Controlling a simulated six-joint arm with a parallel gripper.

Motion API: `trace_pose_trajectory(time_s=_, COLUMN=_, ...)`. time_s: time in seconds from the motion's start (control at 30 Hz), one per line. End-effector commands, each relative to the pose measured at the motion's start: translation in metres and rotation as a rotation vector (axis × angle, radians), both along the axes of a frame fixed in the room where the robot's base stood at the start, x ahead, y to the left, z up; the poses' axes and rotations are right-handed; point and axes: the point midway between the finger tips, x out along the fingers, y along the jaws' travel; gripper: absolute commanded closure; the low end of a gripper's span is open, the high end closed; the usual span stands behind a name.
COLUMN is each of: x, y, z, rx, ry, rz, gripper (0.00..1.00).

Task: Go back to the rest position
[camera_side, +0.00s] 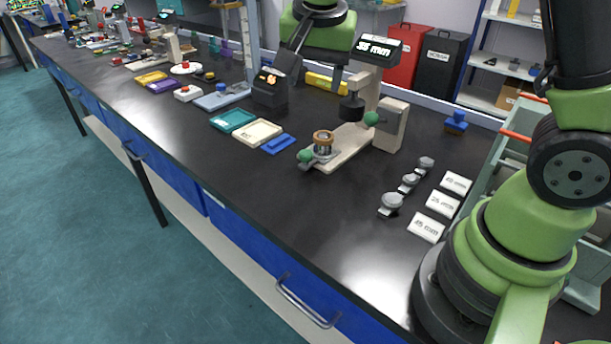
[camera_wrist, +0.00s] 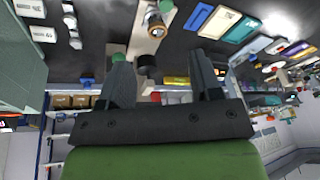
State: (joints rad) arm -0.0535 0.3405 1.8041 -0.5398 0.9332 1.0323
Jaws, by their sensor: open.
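My gripper (camera_wrist: 158,56) is open in the wrist view, its two dark fingers apart with nothing between them. In the side view my gripper hangs above the bench behind the rheometer, partly hidden. The rheometer has a pale base (camera_side: 346,152), a copper-coloured cup (camera_side: 323,139) with a metal ring, a black plunger (camera_side: 351,108) above the base, and a display (camera_side: 376,49) that appears to read 35 mm. The cup also shows in the wrist view (camera_wrist: 154,24), beyond my fingertips.
Grey geometry pieces (camera_side: 392,203) stand on the bench beside white size cards (camera_side: 443,204). Teal (camera_side: 233,121), cream (camera_side: 258,132) and blue (camera_side: 278,144) trays lie left of the rheometer. A small dark device (camera_side: 270,90) stands behind them. The bench's front strip is clear.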

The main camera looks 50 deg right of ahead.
Motion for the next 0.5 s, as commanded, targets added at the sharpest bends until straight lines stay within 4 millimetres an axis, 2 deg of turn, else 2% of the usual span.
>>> trace_pose_trajectory(time_s=0.03, x=-0.014, y=0.002, z=0.016, rx=0.018, ry=-0.024, rz=0.043, gripper=0.42)
trace_pose_trajectory(time_s=0.2, x=-0.062, y=0.012, z=0.053, rx=0.064, ry=-0.094, rz=0.22, gripper=0.42)
trace_pose_trajectory(time_s=0.33, x=-0.101, y=0.021, z=0.07, rx=0.085, ry=-0.165, rz=0.359, gripper=0.42)
trace_pose_trajectory(time_s=0.5, x=-0.148, y=0.033, z=0.078, rx=0.088, ry=-0.268, rz=0.535, gripper=0.42)
